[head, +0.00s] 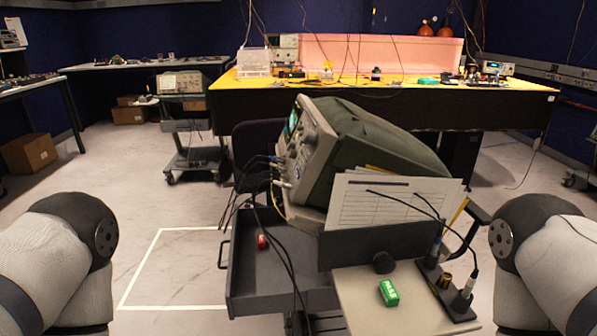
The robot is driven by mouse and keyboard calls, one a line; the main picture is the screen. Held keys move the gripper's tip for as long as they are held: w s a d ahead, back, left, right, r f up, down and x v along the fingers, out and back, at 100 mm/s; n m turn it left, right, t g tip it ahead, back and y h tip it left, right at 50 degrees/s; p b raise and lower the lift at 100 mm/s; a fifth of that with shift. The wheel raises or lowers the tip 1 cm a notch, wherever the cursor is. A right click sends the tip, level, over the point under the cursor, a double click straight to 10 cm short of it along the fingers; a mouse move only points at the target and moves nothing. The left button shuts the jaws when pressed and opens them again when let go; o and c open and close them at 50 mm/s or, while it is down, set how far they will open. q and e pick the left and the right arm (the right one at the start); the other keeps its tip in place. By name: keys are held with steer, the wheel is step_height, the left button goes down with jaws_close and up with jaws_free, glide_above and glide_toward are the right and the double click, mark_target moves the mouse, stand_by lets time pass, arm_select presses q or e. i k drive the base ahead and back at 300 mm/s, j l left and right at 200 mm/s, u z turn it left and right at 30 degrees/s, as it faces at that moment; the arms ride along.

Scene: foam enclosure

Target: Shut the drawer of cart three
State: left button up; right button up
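A grey cart (420,300) stands close in front of me, right of the picture's middle. Its dark grey drawer (270,285) is open, sticking out to the left, with a handle (222,252) on its left face. A small red item (262,241) lies in the drawer. Black cables hang from the instrument above across the drawer. I see no number on the cart. My arms show at the left and right edges, but neither gripper is in view.
A large instrument (370,140) and upright papers (385,205) top the cart; a green block (389,292) lies on its pale shelf. A white floor outline (150,255) is left of the drawer. Another cart (190,155) and a yellow bench (390,100) stand behind.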

mark_target(259, 282)
steer(key=j+z, duration=0.1)
steer(key=j, duration=0.35)
steer(key=k+j, duration=0.1)
steer(key=j, duration=0.35)
steer(key=j+z, duration=0.15)
steer(key=j, duration=0.3)
steer(key=k+j+z, duration=0.1)
steer(key=j, duration=0.35)
steer(key=i+j+z, duration=0.1)
steer(key=i+j, duration=0.25)
steer(key=j, duration=0.1)
